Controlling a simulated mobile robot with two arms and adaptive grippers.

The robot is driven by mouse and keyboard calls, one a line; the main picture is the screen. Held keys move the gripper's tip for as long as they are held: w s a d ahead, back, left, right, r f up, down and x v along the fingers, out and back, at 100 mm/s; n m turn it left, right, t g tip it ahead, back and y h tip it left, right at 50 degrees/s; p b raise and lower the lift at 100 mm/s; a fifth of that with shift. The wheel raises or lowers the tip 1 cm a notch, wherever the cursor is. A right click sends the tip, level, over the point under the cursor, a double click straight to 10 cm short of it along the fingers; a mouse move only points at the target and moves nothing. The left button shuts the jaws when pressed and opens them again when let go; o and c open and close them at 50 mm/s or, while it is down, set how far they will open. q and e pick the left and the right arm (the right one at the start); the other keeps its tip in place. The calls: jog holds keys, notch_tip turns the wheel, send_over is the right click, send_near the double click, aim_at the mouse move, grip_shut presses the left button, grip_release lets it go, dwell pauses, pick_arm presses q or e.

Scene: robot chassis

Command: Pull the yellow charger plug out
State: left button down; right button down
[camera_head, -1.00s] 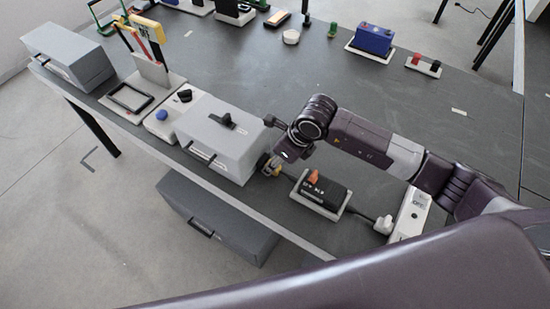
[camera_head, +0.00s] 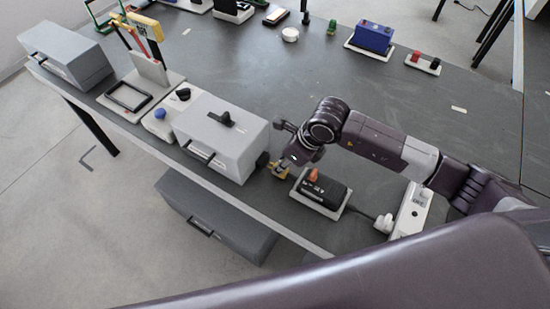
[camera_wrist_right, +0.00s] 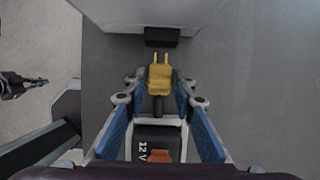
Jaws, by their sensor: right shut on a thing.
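The yellow charger plug (camera_wrist_right: 160,80) is out of the black socket (camera_wrist_right: 161,37) on the side of the grey box (camera_head: 222,135). Its two bare prongs point at the socket across a small gap. My right gripper (camera_wrist_right: 160,88) is shut on the plug, with a finger on each side of its body. In the head view the plug (camera_head: 281,173) is partly hidden by my right gripper (camera_head: 280,169), just right of the socket (camera_head: 262,159). A dark gripper, apparently my left one (camera_wrist_right: 38,82), shows small at the left of the wrist view; its jaws are unclear.
A black 12 V battery (camera_head: 322,189) with an orange part stands in a white tray right of the plug. A white power strip (camera_head: 412,211) lies farther right. The table's front edge is close. Clear tabletop lies behind my right arm.

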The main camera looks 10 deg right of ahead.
jog(key=shift+s+d, duration=0.35)
jog(key=shift+d, duration=0.1)
jog(key=c, duration=1.8)
grip_release()
jog(key=shift+o, duration=1)
jog(key=shift+s+d+r, duration=0.1)
jog(key=shift+s, duration=0.05)
jog(key=shift+r, duration=0.1)
jog(key=v, duration=1.1)
jog(key=shift+s+r, duration=0.15)
jog(key=shift+r, duration=0.2)
jog(key=shift+d+f, duration=0.1)
